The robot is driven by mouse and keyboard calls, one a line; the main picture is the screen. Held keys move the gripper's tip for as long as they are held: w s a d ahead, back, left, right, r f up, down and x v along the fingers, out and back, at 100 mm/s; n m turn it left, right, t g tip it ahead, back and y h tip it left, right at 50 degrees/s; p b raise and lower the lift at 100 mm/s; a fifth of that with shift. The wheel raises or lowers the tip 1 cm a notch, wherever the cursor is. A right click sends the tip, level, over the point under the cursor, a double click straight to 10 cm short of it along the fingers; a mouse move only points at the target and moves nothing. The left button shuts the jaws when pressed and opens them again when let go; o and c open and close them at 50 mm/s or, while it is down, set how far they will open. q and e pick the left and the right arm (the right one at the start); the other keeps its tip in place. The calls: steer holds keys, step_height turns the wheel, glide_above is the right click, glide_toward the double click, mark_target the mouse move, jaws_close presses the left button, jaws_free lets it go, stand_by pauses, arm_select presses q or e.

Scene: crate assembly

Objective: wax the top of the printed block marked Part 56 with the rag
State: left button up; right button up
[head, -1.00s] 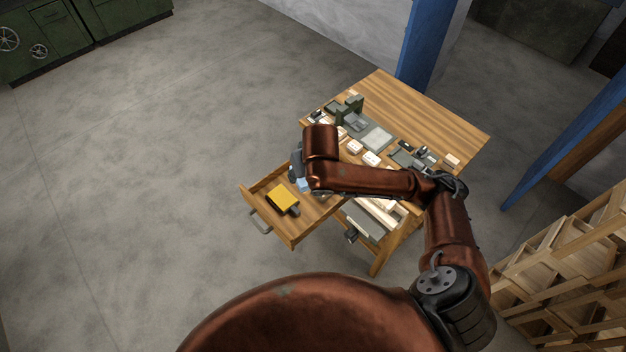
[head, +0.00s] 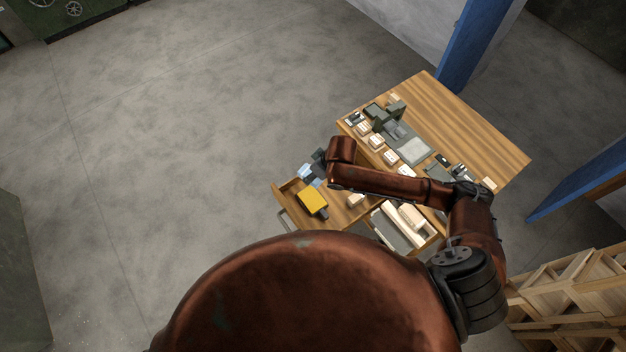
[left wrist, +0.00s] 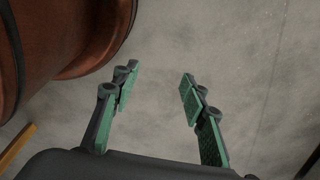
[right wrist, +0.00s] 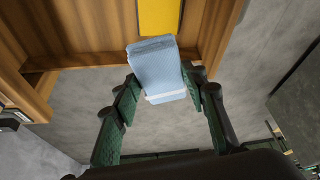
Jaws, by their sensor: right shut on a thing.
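A folded light-blue rag (head: 311,172) is gripped by my right gripper (head: 319,160) just off the drawer's left edge. In the right wrist view the rag (right wrist: 158,68) sits between the fingertips of that gripper (right wrist: 163,86), above the floor. Several small pale blocks stand on the table, among them one pale block (head: 391,157) near its front edge. No marking is readable, so I cannot tell which is Part 56. My left gripper (left wrist: 158,76) is open and empty over bare floor in the left wrist view. It does not show in the head view.
The wooden table (head: 430,100) is clear at its back. A grey plate (head: 414,150) and a dark green fixture (head: 383,116) stand near the blocks. The open drawer (head: 283,200) holds a yellow object (head: 313,201). Wooden crates (head: 570,290) stand at lower right.

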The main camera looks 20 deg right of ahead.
arm_select(q)
steer(key=s+r+p, duration=0.2)
steer(key=s+r, duration=0.1)
steer(key=s, duration=0.1)
arm_select(e)
steer(key=f+n, duration=0.1)
steer(key=f, duration=0.1)
steer(key=s+f+n+b, duration=0.1)
steer(key=f, duration=0.2)
steer(key=s+f+n+b, duration=0.1)
steer(key=f, duration=0.1)
steer(key=shift+s+a+f+g+y, duration=0.15)
steer(key=shift+a+f+g+y, duration=0.1)
steer(key=shift+f+g+y, duration=0.15)
step_height(320, 180, down, 4)
steer(key=b, duration=0.5)
steer(key=shift+f+b, duration=0.2)
steer(key=shift+b, duration=0.1)
arm_select(q)
steer(key=w+f, duration=0.3)
steer(key=f, duration=0.4)
steer(key=shift+w+f, duration=0.15)
steer(key=shift+f, duration=0.05)
steer(key=shift+s, duration=0.25)
steer(key=shift+f, duration=0.15)
arm_select(e)
steer(key=shift+f, duration=0.45)
